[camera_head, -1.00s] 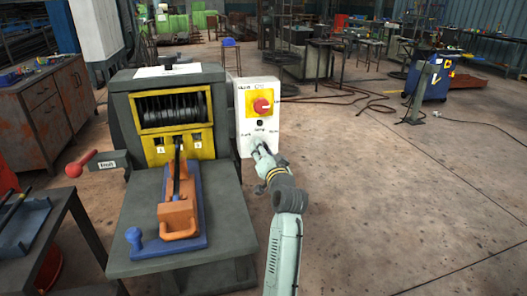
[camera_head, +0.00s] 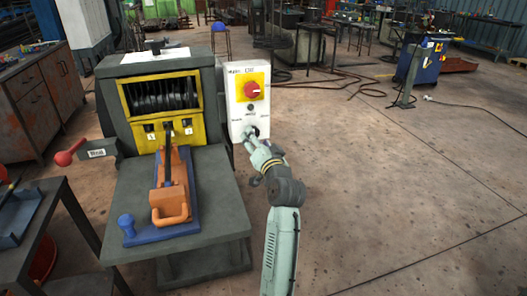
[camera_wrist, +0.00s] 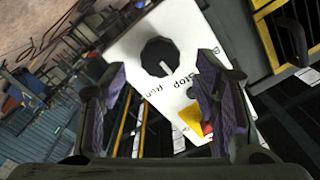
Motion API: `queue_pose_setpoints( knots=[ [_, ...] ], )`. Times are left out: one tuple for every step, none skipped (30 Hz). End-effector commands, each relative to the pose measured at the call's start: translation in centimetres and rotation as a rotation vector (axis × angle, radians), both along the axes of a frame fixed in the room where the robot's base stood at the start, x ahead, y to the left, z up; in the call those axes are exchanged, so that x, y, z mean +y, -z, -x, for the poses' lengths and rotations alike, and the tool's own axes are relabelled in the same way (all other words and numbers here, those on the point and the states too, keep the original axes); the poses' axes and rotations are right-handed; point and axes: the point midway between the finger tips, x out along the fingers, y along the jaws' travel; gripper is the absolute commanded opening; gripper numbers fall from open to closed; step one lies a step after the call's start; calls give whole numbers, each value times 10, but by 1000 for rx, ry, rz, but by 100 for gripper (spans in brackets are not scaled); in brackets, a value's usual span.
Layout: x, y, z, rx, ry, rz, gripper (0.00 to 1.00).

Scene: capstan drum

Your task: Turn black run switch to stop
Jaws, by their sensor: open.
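The black run switch (camera_wrist: 160,57) is a round knob with a white pointer line on the white control box (camera_wrist: 128,45). In the wrist view the pointer slants down-right, near the printed words "Stop" and "Run"; I cannot tell which it marks. In the head view the switch (camera_head: 251,132) shows dark and partly hidden, low on the box (camera_head: 235,110). My gripper (camera_wrist: 160,75) is open, its purple-padded fingers to either side of the switch in the picture. Contact is not visible. My gripper (camera_head: 254,139) is in front of the box's lower part in the head view.
A red rotary switch (camera_head: 252,90) on a yellow plate sits above on the same box. Left of it is the grey machine with a yellow-framed drum window (camera_head: 161,96) and an orange block (camera_head: 172,190).

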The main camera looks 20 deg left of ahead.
Motion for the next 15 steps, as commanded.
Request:
queue_pose_setpoints(
  knots=[
    [-8, 1, 10, 0, 2, 1, 56],
    [-11, 1, 15, -1, 2, 0, 56],
    [-16, 1, 23, 0, 2, 1, 56],
    [-20, 1, 28, -1, 2, -1, 56],
    [-24, 1, 33, 1, 2, -1, 56],
    [-28, 1, 40, 0, 1, -1, 56],
    [-31, 1, 45, 0, 1, -1, 56],
    [-33, 1, 49, 1, 1, 0, 56],
    [-37, 0, 55, 0, 1, 0, 56],
    [-40, 1, 58, 0, 1, 0, 56],
    [-42, 0, 61, 0, 1, 0, 56],
    [-44, 0, 64, 1, 1, 0, 56],
    [-45, 0, 67, 1, 0, -1, 56],
    [-47, 0, 69, 1, 0, -1, 56],
    [-48, 0, 70, 1, 0, -1, 56]
  ],
)
